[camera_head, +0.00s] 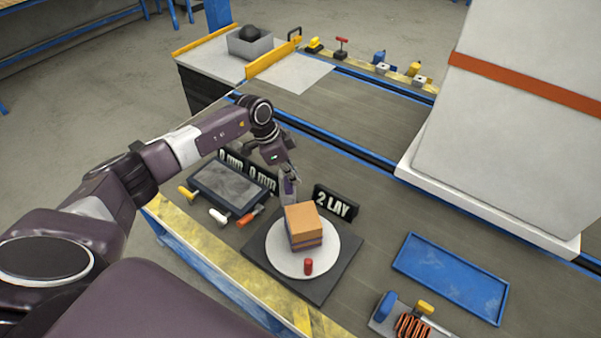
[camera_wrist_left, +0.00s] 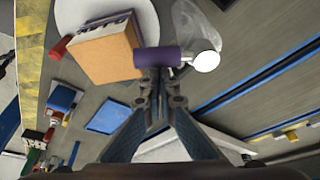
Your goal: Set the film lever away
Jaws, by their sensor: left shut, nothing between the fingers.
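A purple roll with a white round end (camera_wrist_left: 207,61) and clear film beside it lies just beyond my left gripper's fingertips; I take it as the film lever. In the head view this roll (camera_head: 290,187) stands small and partly hidden behind the brown box (camera_head: 302,216), near the fingertips. The box sits on a white round plate (camera_head: 276,257) over a dark square base, and shows in the wrist view (camera_wrist_left: 105,52) too. My left gripper (camera_head: 289,173) is shut and empty, its tips (camera_wrist_left: 158,78) close to the roll; contact is unclear. My right gripper is out of view.
A red peg (camera_head: 308,266) stands at the plate's front. A dark panel (camera_head: 228,184) and handled tools lie left. A blue tray (camera_head: 451,277) lies right; a big white block (camera_head: 520,120) stands behind it.

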